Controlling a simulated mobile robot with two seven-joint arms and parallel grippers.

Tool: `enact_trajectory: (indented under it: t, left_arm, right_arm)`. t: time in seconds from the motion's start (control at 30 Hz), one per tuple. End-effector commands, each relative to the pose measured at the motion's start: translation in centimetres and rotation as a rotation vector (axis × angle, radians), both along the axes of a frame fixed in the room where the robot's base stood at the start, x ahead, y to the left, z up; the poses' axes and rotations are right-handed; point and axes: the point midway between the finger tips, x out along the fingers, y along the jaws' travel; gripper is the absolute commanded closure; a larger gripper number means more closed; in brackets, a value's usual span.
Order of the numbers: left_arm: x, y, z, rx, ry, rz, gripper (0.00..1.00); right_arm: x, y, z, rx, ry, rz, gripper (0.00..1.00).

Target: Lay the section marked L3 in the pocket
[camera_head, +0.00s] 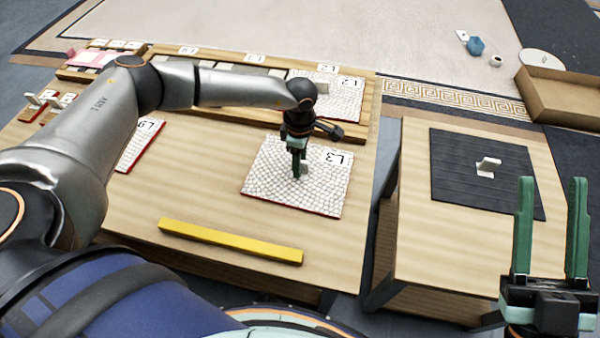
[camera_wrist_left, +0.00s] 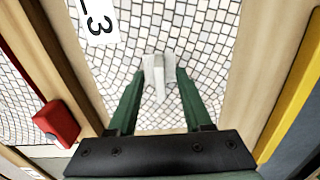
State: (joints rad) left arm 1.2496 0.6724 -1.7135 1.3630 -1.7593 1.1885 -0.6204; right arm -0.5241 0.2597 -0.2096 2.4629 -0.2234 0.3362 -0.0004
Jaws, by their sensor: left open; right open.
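The section marked L3 (camera_head: 268,187) is a white mosaic panel with a red edge, lying flat on the wooden table (camera_head: 200,210). Its label is upside down in the head view, and part of the label shows in the left wrist view (camera_wrist_left: 97,18). My left gripper (camera_head: 299,172) is over the panel's middle, open, with its fingers on either side of the panel's pale upright grip (camera_wrist_left: 158,72). I cannot tell whether they touch it. My right gripper (camera_head: 548,225) is open and empty at the right. The tray with pockets (camera_head: 235,92) lies along the table's back, partly behind my left arm.
A yellow bar (camera_head: 230,241) lies near the table's front. Panel L9 (camera_head: 139,145) is partly hidden by my left arm. A side table (camera_head: 450,230) carries a dark mat (camera_head: 470,155) with a small pale block (camera_head: 488,167). Bare table surrounds L3.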

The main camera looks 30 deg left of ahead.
Motion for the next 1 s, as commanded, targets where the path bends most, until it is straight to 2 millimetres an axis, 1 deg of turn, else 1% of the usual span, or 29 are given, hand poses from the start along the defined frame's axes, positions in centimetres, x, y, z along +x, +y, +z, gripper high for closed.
enact_trajectory:
  t: [0.27, 0.7, 1.0]
  left_arm:
    - [0.01, 0.0, -0.15, 0.0, 0.0, 0.0, 0.5]
    - [0.02, -0.01, -0.11, 0.0, 0.0, 0.0, 0.99]
    - [0.02, 0.0, -0.1, 0.0, -0.001, 0.0, 1.0]
  right_arm:
    - [-0.19, 0.02, 0.3, -0.001, -0.013, 0.003, 0.55]
    - [-0.18, 0.04, 0.27, 0.0, -0.012, 0.003, 0.55]
    - [-0.17, 0.04, 0.26, 0.0, -0.011, 0.003, 0.55]
